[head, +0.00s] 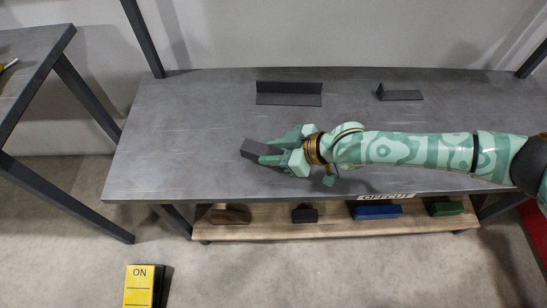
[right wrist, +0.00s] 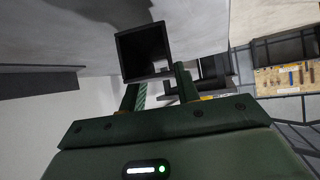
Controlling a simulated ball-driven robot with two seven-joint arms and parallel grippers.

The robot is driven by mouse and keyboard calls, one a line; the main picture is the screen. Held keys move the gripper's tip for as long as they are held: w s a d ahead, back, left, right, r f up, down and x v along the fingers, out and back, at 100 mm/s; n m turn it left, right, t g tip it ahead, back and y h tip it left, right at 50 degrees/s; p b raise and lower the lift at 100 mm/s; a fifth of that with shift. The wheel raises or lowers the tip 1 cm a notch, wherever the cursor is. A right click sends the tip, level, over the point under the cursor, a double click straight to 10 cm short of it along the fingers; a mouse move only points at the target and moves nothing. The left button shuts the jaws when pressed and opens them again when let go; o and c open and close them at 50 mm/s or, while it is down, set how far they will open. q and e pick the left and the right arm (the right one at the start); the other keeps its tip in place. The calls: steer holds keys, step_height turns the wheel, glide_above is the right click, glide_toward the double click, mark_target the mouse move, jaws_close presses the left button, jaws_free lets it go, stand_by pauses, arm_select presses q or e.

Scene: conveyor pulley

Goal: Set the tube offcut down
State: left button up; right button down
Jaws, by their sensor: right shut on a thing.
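The tube offcut (head: 254,150) is a short dark grey piece with a square section. My right gripper (head: 272,153) is shut on it, over the left-middle part of the grey table (head: 190,120). In the right wrist view the offcut (right wrist: 143,52) shows a square dark end between the two fingers (right wrist: 157,90). I cannot tell whether the offcut touches the tabletop. My left gripper is not in view.
Two dark angle pieces, a longer one (head: 289,94) and a shorter one (head: 400,94), stand toward the table's back. A wooden lower shelf (head: 330,228) labelled OFFCUT holds several blocks. The left tabletop is clear.

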steer(key=f, duration=0.1)
steer(key=f+b, duration=0.1)
steer(key=f, duration=0.1)
steer(key=shift+w+f+b, duration=0.25)
steer(key=shift+b, duration=0.05)
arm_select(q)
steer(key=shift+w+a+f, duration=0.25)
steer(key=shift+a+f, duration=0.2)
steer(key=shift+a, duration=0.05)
arm_select(e)
steer(key=shift+r, duration=0.1)
steer(key=c, duration=1)
jaws_free()
steer(key=shift+f, duration=0.2)
steer(key=shift+c, duration=0.2)
steer(key=shift+r, duration=0.1)
